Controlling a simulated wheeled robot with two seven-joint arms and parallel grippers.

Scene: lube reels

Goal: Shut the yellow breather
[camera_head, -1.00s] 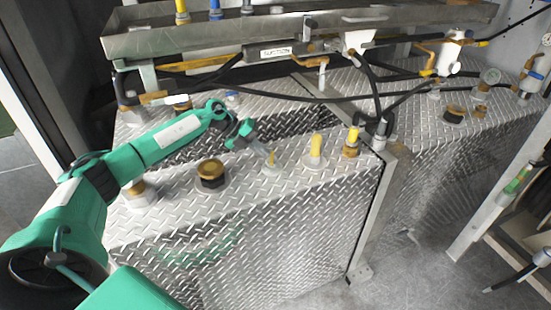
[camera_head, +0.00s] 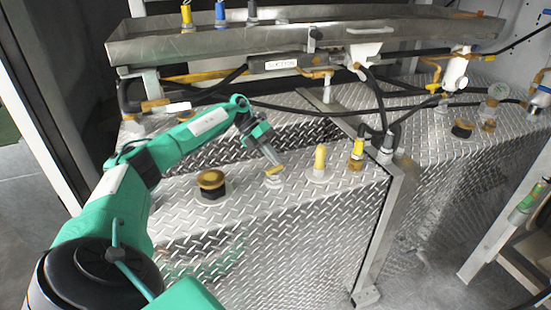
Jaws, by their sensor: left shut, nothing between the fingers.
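My left gripper (camera_head: 268,153) reaches in from the left, angled down over the tread-plate tank top. Its fingers are shut and empty. Their tips are at a short brass-yellow fitting (camera_head: 274,173) on a pale round base; I cannot tell if they touch it. To its right stands an upright yellow cap (camera_head: 320,158) on a pale base. Further right is a yellow-topped brass fitting (camera_head: 357,150). I cannot tell for certain which of these is the breather. My right gripper is not in view.
A brass-and-black cap (camera_head: 211,182) sits left of my gripper on the tank (camera_head: 290,215). A metal tray (camera_head: 300,36), hoses and valves run behind and above. A metal post (camera_head: 385,220) stands at the tank's right end, with another tank beyond it.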

